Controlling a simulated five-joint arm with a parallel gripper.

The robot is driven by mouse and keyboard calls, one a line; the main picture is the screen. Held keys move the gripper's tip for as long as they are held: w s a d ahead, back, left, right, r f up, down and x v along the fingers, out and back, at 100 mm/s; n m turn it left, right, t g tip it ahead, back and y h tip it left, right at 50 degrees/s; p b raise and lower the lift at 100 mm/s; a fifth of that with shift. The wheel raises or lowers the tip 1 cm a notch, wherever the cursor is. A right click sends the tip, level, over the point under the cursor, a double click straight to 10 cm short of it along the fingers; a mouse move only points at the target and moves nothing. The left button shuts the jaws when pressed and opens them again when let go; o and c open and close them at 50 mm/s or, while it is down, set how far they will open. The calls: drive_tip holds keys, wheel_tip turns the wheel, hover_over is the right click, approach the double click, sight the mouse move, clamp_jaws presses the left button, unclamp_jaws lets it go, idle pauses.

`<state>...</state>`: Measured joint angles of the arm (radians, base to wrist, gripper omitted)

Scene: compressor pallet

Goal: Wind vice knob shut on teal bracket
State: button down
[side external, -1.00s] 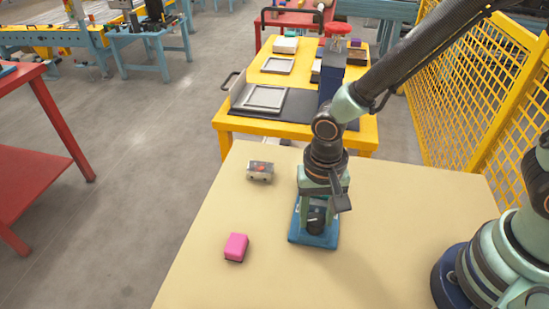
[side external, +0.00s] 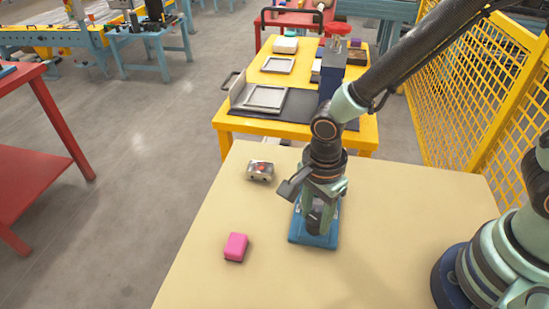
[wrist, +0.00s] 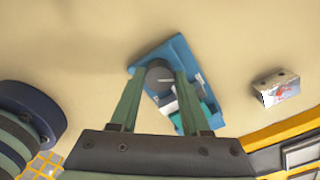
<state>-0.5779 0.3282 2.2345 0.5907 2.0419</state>
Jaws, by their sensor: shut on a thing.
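A blue vice (side external: 299,236) sits on the tan table; it also shows in the wrist view (wrist: 176,48). Its round dark knob (wrist: 160,76) has a light line across its top. My gripper (side external: 318,216) points down over the vice. In the wrist view its two green fingers (wrist: 160,72) close on opposite sides of the knob. The teal bracket (wrist: 207,112) lies in the vice beside a pale jaw piece, partly behind the right finger. Whether the jaw touches the bracket I cannot tell. The bracket is hidden in the side view.
A pink block (side external: 236,246) lies left of the vice. A small grey box with a red mark (side external: 260,171) lies behind it to the left. A yellow cart (side external: 228,124) stands beyond the table, and a yellow mesh fence (side external: 470,90) runs along the right.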

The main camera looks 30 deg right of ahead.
sight(315, 219)
drive_tip(key=m, duration=0.3)
drive_tip(key=shift+m, duration=0.5)
drive_tip(key=shift+c, duration=1.8)
unclamp_jaws()
drive_tip(key=shift+r, duration=0.15)
wheel_tip(315, 219, up, 12)
drive_tip(key=shift+w, duration=0.1)
